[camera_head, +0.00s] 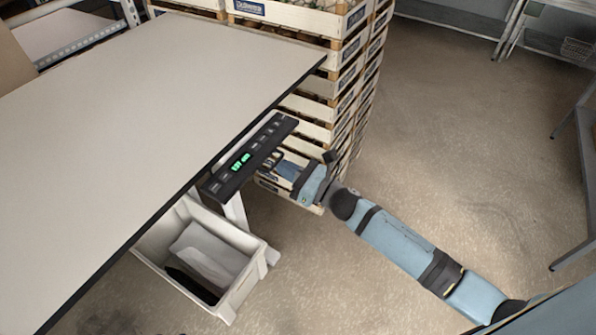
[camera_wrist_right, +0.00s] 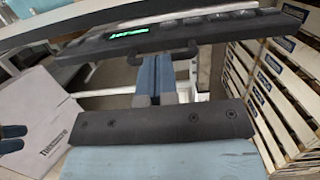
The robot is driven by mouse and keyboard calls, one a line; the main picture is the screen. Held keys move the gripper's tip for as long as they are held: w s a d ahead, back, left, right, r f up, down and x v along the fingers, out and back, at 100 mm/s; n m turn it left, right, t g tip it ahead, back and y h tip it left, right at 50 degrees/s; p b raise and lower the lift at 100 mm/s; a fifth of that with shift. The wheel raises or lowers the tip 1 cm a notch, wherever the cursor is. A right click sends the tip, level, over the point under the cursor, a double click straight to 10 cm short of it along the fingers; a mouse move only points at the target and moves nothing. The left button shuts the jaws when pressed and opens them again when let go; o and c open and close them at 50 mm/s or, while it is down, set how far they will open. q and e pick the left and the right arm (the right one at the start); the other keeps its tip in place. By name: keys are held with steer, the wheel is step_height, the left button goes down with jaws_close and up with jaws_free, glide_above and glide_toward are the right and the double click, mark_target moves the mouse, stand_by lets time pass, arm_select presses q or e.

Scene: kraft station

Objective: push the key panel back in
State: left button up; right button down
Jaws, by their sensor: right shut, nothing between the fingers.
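The key panel (camera_head: 248,157) is a long black bar with a green lit display and several keys. It sticks out beyond the right edge of the table top in the head view. It also spans the top of the right wrist view (camera_wrist_right: 195,30). My right gripper (camera_head: 276,163) is shut and empty, beside the panel's outer long side.
The table top (camera_head: 150,90) is bare. A white bin (camera_head: 245,285) stands below it by a table leg. Stacked wooden crates (camera_head: 345,65) rise just behind the gripper. A pale box (camera_wrist_right: 35,115) shows in the wrist view. The floor (camera_head: 450,140) at right is clear.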

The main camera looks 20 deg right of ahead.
mark_target(256, 155)
stand_by(0.3)
steer(key=b+x, duration=0.1)
steer(key=x, duration=0.2)
steer(key=f+b+x, duration=0.1)
steer(key=x, duration=0.2)
steer(key=f+b+x, duration=0.1)
steer(key=b+x, duration=0.1)
steer(key=x, duration=0.1)
steer(key=shift+w, duration=0.15)
steer(key=shift+r, duration=0.4)
